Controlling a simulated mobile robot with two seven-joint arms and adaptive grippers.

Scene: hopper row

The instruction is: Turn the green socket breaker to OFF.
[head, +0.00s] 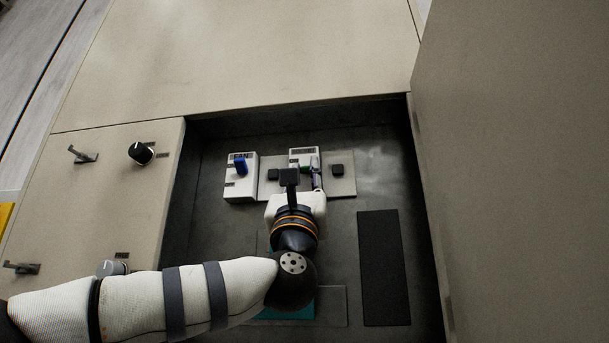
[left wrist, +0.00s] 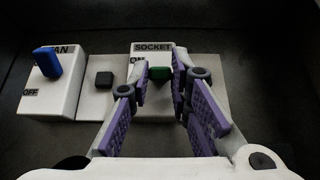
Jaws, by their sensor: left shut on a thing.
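The socket breaker is a white block (left wrist: 152,49) labelled SOCKET, with a small green lever (left wrist: 160,73) on it. The lever stands at the upper part of the block, near a partly hidden label. The lower face of the block is behind my fingers. My left gripper (left wrist: 161,76) has its purple-padded fingers shut on the green lever, one fingertip on each side. In the head view the same breaker (head: 302,153) sits in the recessed panel, and my left gripper (head: 309,173) covers much of it. My right gripper is not in view.
The FAN breaker (head: 240,187) with a blue lever (head: 240,165) stands to the left. Small black blocks (head: 337,169) sit on pale plates beside the socket breaker. A black mat (head: 383,265) lies at right. The recess walls and a tall panel (head: 520,170) bound the space.

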